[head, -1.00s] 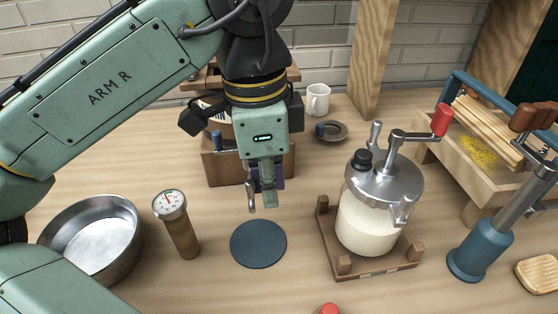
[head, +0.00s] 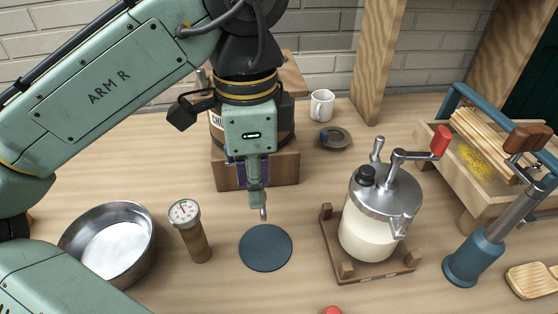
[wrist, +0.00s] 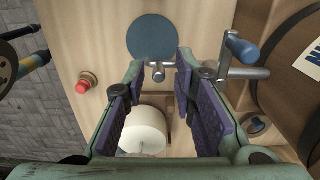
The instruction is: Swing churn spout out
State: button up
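The churn is a wooden barrel with a lettered label, lying at the back behind my arm; part of it shows in the head view (head: 217,122) and at the right of the wrist view (wrist: 287,70). Its metal spout (wrist: 190,69) has a blue-handled tap (wrist: 241,48) and runs left from the barrel. The spout's bent end (wrist: 158,72) lies between my fingertips in the wrist view, and its tip shows below them in the head view (head: 263,213). My gripper (wrist: 157,75) is open around this end, purple pads apart. Contact with either finger is unclear.
A dark blue disc (head: 265,248) lies below the spout tip. A steel bowl (head: 110,243) and dial thermometer (head: 187,222) stand left. A lidded jar (head: 378,215) with a crank stands right. A red button (wrist: 88,85) is near the front. A mug (head: 321,104) stands behind.

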jog(key=shift+d+r+p, duration=0.15)
jog(key=shift+r+p, duration=0.2)
jog(key=shift+r, duration=0.2)
notch_tip(320, 180, up, 3)
jog(key=p, duration=0.3)
jog(key=shift+d+p, duration=0.15)
jog(key=shift+p, duration=0.15)
jog(key=shift+s+f, duration=0.1)
jog(key=shift+f, duration=0.05)
